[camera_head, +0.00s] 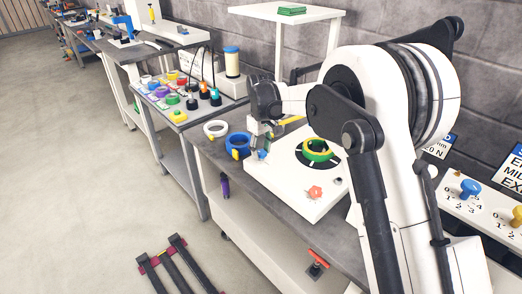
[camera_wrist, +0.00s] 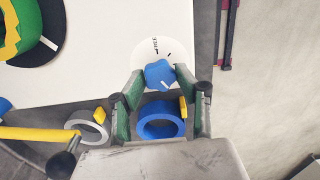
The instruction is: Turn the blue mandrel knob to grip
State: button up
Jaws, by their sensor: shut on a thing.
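The blue mandrel knob (camera_wrist: 159,74) sits on a white round dial plate (camera_wrist: 150,52) at the edge of the white board (camera_wrist: 100,75). In the wrist view the dial carries black marks and a short word too small to read surely. A white pointer line shows on the knob, toward its lower right. My gripper (camera_wrist: 161,80) has its green-lined fingers on both sides of the knob, shut on it. In the head view my gripper (camera_head: 264,138) is at the board's left corner, and the knob is mostly hidden by the fingers.
A green and yellow tape ring (camera_head: 317,150) lies on a black disc on the board. A blue roll (camera_head: 238,145) and a white roll (camera_head: 215,129) lie on the grey table beside it. Tape rolls crowd the neighbouring table.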

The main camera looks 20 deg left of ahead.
aim_at(261, 151)
jog(key=shift+m+b, duration=0.95)
jog(key=shift+m, duration=1.95)
jog(key=o, duration=1.1)
jog(key=shift+o, duration=0.2)
jog(key=shift+r, duration=0.15)
notch_tip(261, 151, up, 12)
